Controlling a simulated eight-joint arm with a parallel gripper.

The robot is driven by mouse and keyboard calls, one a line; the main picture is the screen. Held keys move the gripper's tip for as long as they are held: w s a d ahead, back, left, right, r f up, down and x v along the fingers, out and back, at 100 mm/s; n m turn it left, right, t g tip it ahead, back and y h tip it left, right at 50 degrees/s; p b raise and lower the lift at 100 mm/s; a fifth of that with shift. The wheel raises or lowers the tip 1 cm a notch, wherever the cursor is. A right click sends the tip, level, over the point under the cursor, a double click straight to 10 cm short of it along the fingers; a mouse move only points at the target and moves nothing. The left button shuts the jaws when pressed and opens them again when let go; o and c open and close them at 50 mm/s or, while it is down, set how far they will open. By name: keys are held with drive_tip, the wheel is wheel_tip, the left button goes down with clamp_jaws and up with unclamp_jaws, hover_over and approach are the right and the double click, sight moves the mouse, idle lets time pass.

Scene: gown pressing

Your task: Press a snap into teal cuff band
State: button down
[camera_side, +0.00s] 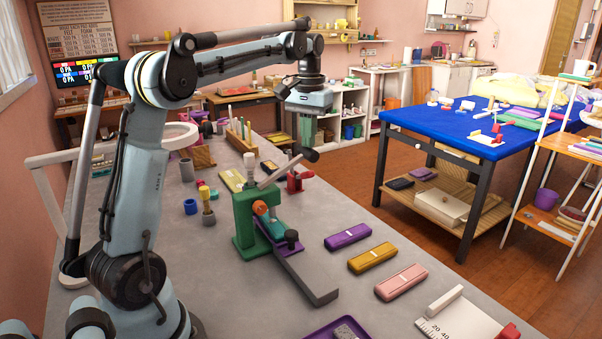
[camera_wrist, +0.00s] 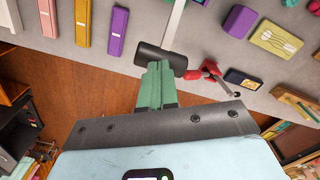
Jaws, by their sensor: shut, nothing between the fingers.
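A green press (camera_side: 245,225) stands on the grey bench, with a teal rolled piece (camera_side: 270,222), likely the cuff band, at its front. Its silver lever (camera_side: 281,171) slants up to the right and ends in a black handle (camera_side: 309,154). The handle also shows in the wrist view (camera_wrist: 150,54). My gripper (camera_side: 307,143) is shut and empty, pointing down right at the handle. In the wrist view its green fingers (camera_wrist: 157,66) overlap the handle's near edge; I cannot tell whether they touch. The snap cannot be made out.
Purple (camera_side: 348,236), yellow (camera_side: 372,257) and pink (camera_side: 401,282) cases lie along the bench's right side. A red clamp-like tool (camera_side: 294,182) stands behind the lever. A long dark bar (camera_side: 305,281) sticks out from the press. A blue-topped table (camera_side: 470,125) stands across the floor.

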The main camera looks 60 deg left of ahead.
drive_tip(key=shift+s+r, duration=0.4)
drive_tip(key=shift+r, duration=0.2)
drive_tip(key=shift+s+r, duration=0.35)
drive_tip(key=shift+r, duration=0.2)
drive_tip(key=shift+r, duration=0.8)
drive_tip(key=shift+r, duration=3)
